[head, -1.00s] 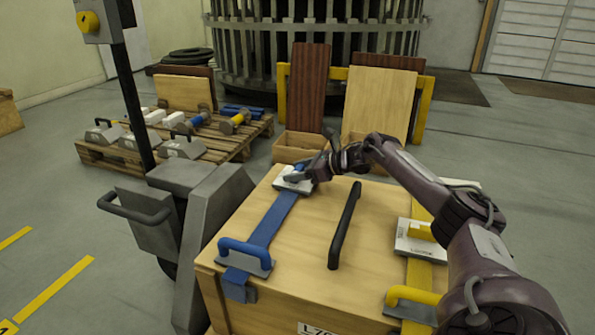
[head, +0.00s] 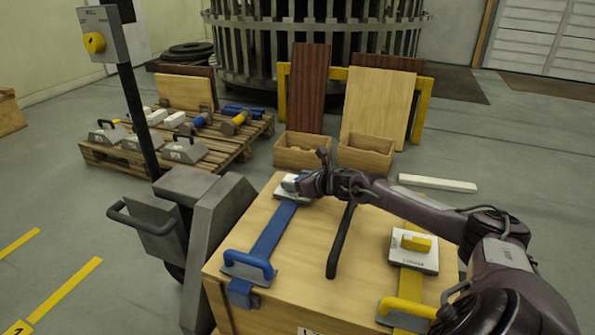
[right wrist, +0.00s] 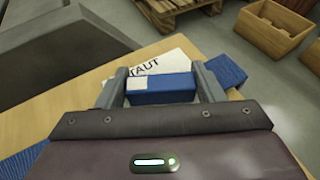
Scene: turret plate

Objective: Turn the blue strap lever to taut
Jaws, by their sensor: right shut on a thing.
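The blue strap lever (right wrist: 160,90) is a blue block with a white end patch, on a white plate (right wrist: 175,64) printed TAUT. In the right wrist view it lies crosswise between my right gripper's fingers (right wrist: 163,88), which are shut on it. The word TAUT shows just beyond the lever; the rest of the plate is hidden. In the head view my right gripper (head: 298,184) is at this plate (head: 284,194), at the far end of the blue strap (head: 271,236) on the wooden crate (head: 305,275). My left gripper is not in view.
A blue handle (head: 248,264) and yellow handle (head: 407,308) sit at the near edge. A grey post stand (head: 185,235) is left.

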